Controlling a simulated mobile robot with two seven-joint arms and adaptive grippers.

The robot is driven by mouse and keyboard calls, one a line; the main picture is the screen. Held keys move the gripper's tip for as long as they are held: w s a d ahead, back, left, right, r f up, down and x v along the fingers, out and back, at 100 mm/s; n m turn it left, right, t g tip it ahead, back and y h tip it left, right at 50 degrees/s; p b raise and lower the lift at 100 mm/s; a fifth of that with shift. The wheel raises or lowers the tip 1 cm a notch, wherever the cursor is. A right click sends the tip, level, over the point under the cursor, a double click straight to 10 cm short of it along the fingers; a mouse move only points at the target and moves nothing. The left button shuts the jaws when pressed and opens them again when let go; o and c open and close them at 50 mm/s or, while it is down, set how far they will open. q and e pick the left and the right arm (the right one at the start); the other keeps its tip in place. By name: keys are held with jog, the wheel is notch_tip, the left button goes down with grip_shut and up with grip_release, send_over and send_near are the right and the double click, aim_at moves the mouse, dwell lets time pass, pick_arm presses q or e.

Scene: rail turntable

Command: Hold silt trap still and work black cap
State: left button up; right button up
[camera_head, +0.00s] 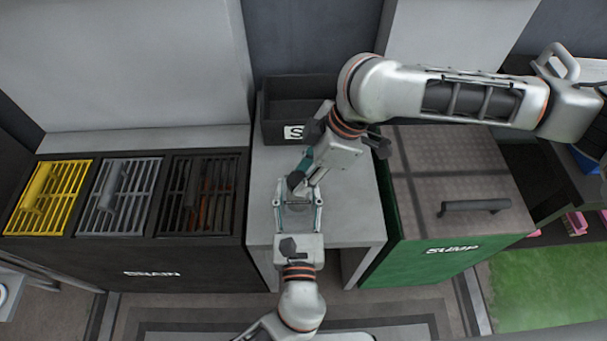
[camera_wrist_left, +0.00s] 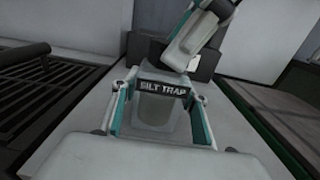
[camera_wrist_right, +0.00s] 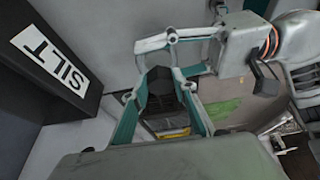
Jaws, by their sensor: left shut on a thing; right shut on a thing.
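The silt trap (camera_wrist_left: 155,110) is a pale, cloudy container with a dark label, standing on the grey bench; its body also shows in the head view (camera_head: 298,217). My left gripper (camera_head: 298,203) comes from the front and is shut on the silt trap, one finger on each side. The black cap (camera_wrist_right: 160,85) is a dark faceted piece at the top of the trap, between the teal fingers of my right gripper (camera_wrist_right: 163,92). My right gripper is shut on it from above, tilted. My right gripper partly hides the cap in the head view (camera_head: 296,181).
A dark bin (camera_head: 285,97) labelled SILT stands at the back of the grey bench (camera_head: 262,170). Left is the DRAIN unit (camera_head: 150,270) with yellow, grey and dark grates. Right is the green SUMP box (camera_head: 420,247) with a handled lid. My right forearm passes over the SUMP box.

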dwell(0.3)
jog(key=n, duration=0.2)
jog(key=n+g, duration=0.1)
jog(key=n, duration=0.1)
jog(key=n+g, duration=0.1)
jog(key=n, duration=0.1)
jog(key=shift+w+h, duration=0.35)
jog(key=shift+h, duration=0.05)
jog(key=shift+a, duration=0.1)
jog(key=n, duration=0.1)
jog(key=n+g, duration=0.1)
jog(key=n, duration=0.1)
jog(key=shift+w+a+n+h, duration=0.2)
jog(key=shift+n+h, duration=0.1)
jog(key=shift+h, duration=0.1)
jog(key=shift+n+g+h, duration=0.4)
jog(key=shift+n+g, duration=0.1)
jog(key=shift+n, duration=0.8)
jog(key=shift+a+n, duration=0.15)
jog(key=shift+n, duration=0.55)
